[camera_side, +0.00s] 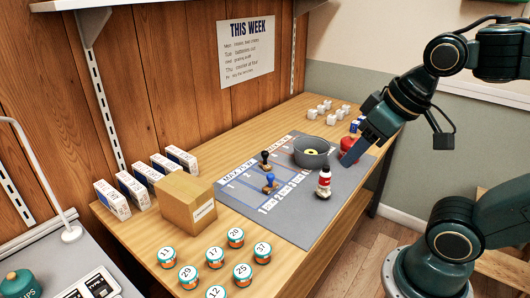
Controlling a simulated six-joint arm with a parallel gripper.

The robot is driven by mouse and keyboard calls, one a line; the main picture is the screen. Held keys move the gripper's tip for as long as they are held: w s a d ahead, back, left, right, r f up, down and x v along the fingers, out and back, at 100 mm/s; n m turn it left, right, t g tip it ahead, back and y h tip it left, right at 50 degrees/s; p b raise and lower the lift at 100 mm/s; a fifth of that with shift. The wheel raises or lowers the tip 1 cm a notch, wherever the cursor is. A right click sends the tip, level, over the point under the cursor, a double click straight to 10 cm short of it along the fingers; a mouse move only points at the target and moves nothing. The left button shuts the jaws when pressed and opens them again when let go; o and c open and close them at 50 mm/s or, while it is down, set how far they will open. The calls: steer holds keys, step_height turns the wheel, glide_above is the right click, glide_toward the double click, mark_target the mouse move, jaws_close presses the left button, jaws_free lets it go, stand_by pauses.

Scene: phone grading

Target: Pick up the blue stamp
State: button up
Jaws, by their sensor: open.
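The blue stamp (270,182) stands upright on the grey mat (300,225), over the printed grid. A black-handled stamp (265,161) stands just behind it. My gripper (350,158) is at the right side of the mat, by a red object (347,146), well to the right of the blue stamp. Its jaws are open, and it is apart from both stamps.
A grey bowl (311,151) and a red-and-white bottle (323,183) stand between my gripper and the blue stamp. A cardboard box (187,203), several numbered jars (236,237) and white boxes (133,188) occupy the left. Small white cubes (326,107) lie at the back.

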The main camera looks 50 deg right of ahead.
steer(key=w+d+r+m+g, duration=0.1)
steer(key=w+d+m, duration=0.1)
steer(key=w+m, duration=0.5)
steer(key=m+g, duration=0.4)
steer(key=m, duration=0.8)
glide_above(270, 174)
step_height(270, 174, down, 20)
steer(key=f, duration=0.1)
steer(key=shift+w+d+r, duration=0.1)
steer(key=shift+r, duration=0.1)
steer(key=shift+f, duration=0.1)
step_height(270, 174, down, 8)
steer(key=shift+f, duration=0.15)
